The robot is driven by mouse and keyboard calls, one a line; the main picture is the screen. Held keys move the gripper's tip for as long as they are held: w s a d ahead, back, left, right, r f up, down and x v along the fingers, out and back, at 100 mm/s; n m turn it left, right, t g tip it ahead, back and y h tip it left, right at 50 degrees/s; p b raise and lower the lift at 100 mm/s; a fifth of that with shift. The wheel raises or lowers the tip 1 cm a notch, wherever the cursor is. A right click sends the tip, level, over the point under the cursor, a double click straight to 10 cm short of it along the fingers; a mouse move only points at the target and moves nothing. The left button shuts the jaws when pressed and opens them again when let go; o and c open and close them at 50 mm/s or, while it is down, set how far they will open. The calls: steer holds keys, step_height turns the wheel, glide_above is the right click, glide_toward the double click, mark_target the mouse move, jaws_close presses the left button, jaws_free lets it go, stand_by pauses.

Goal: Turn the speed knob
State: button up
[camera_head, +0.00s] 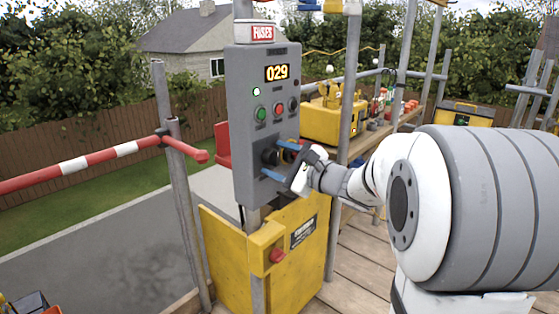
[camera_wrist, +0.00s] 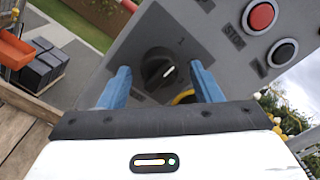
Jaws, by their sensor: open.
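The speed knob (camera_wrist: 159,68) is a black round dial with a pale pointer mark on the grey control box. In the head view the knob (camera_head: 270,156) sits low on the box's front (camera_head: 245,120), partly behind my gripper. My gripper (camera_wrist: 161,85) is open, with one blue finger on each side of the knob in the wrist view. I cannot tell whether either finger touches it. In the head view my gripper (camera_head: 277,160) reaches the box from the right. The box's display (camera_head: 277,73) reads 029.
Above the knob are a green button (camera_head: 261,113), a red button (camera_head: 279,109) and a black button (camera_head: 293,104). A yellow cabinet with a red button (camera_head: 277,255) stands below. A metal post (camera_head: 346,110) rises right of the box. A red and white barrier (camera_head: 100,160) is at left.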

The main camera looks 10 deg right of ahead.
steer(key=v, duration=0.7)
steer(key=shift+s+d, duration=0.25)
steer(key=shift+s, duration=0.05)
steer(key=s+a+f+n+g+h+p, duration=0.1)
steer(key=s+a+f+n+g+p, duration=0.1)
steer(key=s+a+n+g+p, duration=0.35)
steer(key=s+a+f+n+g+h+p, duration=0.1)
steer(key=s+a+f+n+g+p, duration=0.1)
steer(key=s+a+n+g, duration=0.5)
steer(key=s+d+n+h+p, duration=0.5)
steer(key=s+d+n+h, duration=0.2)
steer(key=s+h, duration=0.1)
steer(key=shift+s+d+h, duration=0.3)
steer(key=shift+s+d, duration=0.1)
steer(key=shift+s, duration=0.3)
